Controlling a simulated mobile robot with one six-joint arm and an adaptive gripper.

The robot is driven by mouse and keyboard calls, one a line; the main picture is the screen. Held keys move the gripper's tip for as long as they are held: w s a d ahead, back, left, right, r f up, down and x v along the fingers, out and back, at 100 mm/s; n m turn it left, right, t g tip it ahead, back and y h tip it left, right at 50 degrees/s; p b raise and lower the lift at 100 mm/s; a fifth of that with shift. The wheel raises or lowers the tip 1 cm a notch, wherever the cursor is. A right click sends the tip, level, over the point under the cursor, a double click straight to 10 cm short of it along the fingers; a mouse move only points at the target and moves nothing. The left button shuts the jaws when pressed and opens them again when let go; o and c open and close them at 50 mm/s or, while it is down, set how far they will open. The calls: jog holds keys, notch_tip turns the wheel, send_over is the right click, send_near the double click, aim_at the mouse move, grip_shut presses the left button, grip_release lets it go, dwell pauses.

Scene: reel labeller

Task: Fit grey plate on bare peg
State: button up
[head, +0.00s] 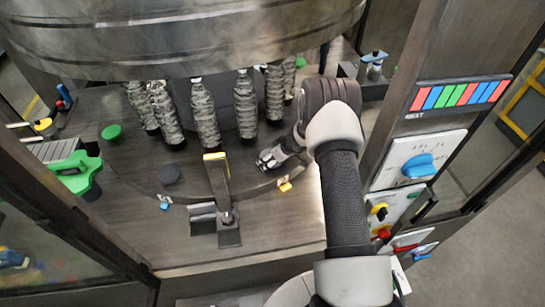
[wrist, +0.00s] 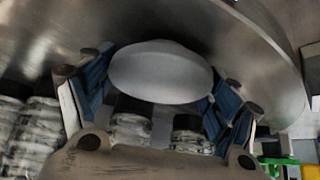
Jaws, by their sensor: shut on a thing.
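In the wrist view, a pale grey rounded plate (wrist: 160,68) sits between the blue-padded fingers of my gripper (wrist: 155,98), which is shut on it. In the head view, my gripper (head: 281,156) is low over the right side of the round dark table, close to the hanging wrapped columns. The plate cannot be made out there. A dark round disc (head: 170,174) and a green round piece (head: 111,132) are on the left side of the table. I cannot make out a bare peg in either view.
A large metal drum (head: 180,40) overhangs several wrapped bottle-like columns (head: 205,115). A yellow-topped upright bracket (head: 219,185) stands at the front of the table, left of my gripper. A post with a control panel (head: 418,158) is at the right. A green handle (head: 78,174) is at the left.

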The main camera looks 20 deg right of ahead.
jog(key=o, duration=1.1)
jog(key=v, duration=1.2)
jog(key=shift+r, duration=0.1)
